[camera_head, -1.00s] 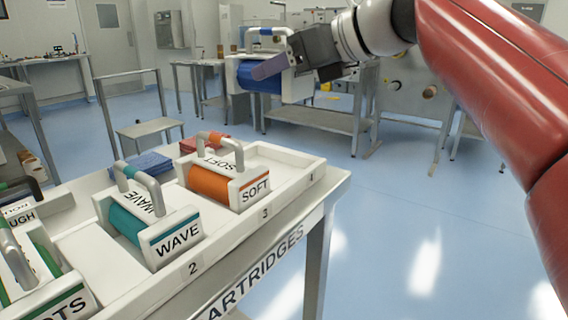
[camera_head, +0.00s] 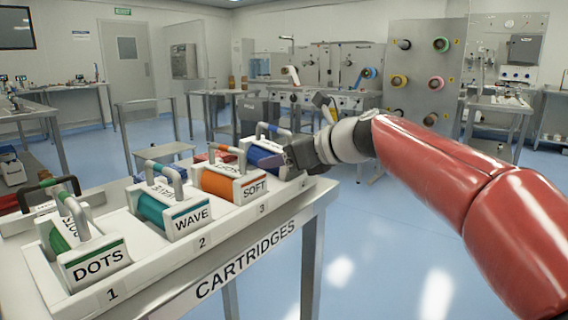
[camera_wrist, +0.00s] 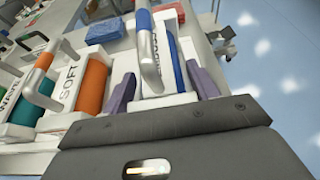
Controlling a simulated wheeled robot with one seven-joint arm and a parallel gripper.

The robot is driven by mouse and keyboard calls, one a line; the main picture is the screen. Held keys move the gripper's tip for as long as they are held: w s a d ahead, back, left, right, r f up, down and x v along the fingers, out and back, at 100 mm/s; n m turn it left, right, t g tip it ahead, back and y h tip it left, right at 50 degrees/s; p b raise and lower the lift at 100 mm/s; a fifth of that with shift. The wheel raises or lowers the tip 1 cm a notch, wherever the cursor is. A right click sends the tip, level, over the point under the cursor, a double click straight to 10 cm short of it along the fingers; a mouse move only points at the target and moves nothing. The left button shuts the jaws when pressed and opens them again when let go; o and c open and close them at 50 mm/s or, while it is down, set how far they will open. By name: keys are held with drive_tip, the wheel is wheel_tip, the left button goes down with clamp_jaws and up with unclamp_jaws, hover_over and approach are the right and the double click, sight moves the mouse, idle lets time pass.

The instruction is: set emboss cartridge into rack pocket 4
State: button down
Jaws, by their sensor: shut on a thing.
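The emboss cartridge (camera_head: 262,155), with a blue roller, white end plates and a grey handle with a blue band, is at the far right end of the white rack (camera_head: 228,230), beside the SOFT cartridge. That is the place after pocket 3. In the wrist view the cartridge (camera_wrist: 176,58) shows part of its EMBOSS label between my purple fingers. My gripper (camera_wrist: 163,88) is shut on it; in the head view my gripper (camera_head: 284,158) reaches in from the right and hides its front. I cannot tell whether the cartridge rests fully on the pocket floor.
The DOTS (camera_head: 95,262), WAVE (camera_head: 185,220) and orange SOFT (camera_head: 228,183) cartridges stand in pockets 1 to 3. SOFT is close to the left of my gripper. A blue block (camera_wrist: 106,30) and a red block (camera_wrist: 167,16) lie behind the rack. Open floor lies to the right.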

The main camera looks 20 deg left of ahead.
drive_tip(key=c, duration=0.8)
unclamp_jaws()
drive_tip(key=shift+f, duration=0.55)
drive_tip(key=shift+c, duration=0.2)
drive_tip(key=shift+o, duration=1.1)
drive_tip(key=shift+w+a+f, duration=0.1)
drive_tip(key=shift+a, duration=0.05)
drive_tip(key=shift+o, duration=1.1)
drive_tip(key=shift+r, duration=0.2)
drive_tip(key=shift+r, duration=0.15)
drive_tip(key=v, duration=1.2)
